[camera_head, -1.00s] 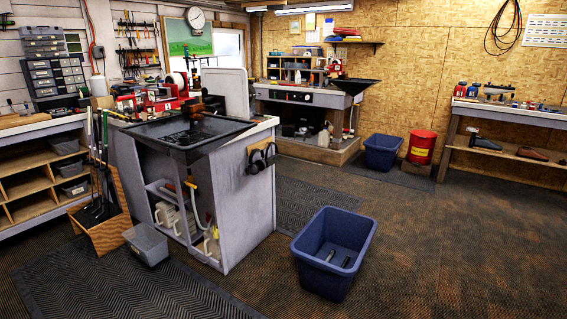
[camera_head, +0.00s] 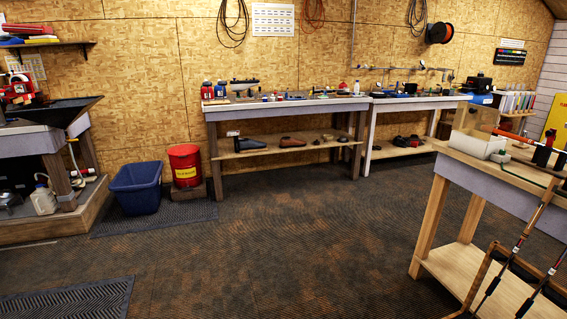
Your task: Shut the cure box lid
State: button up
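I cannot make out a cure box or its lid for certain in this view. A white box-like item (camera_head: 478,144) sits on the near workbench (camera_head: 455,150) at the right, with a pale upright panel behind it; I cannot tell whether this is the cure box. My gripper is not in view, so its state is hidden.
Long workbenches (camera_head: 262,108) line the back wall. Golf clubs (camera_head: 516,245) lean in a rack at lower right. The middle floor (camera_head: 270,240) is clear.

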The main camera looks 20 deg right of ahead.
aim_at(477, 122)
jog(key=i+z, duration=0.5)
jog(key=i+j+z, duration=0.1)
jog(key=i+z, duration=0.35)
jog(key=i+j+z, duration=0.25)
jog(key=z, duration=0.25)
jog(key=i+j, duration=0.9)
jog(key=j+u, duration=0.05)
jog(key=j, duration=0.05)
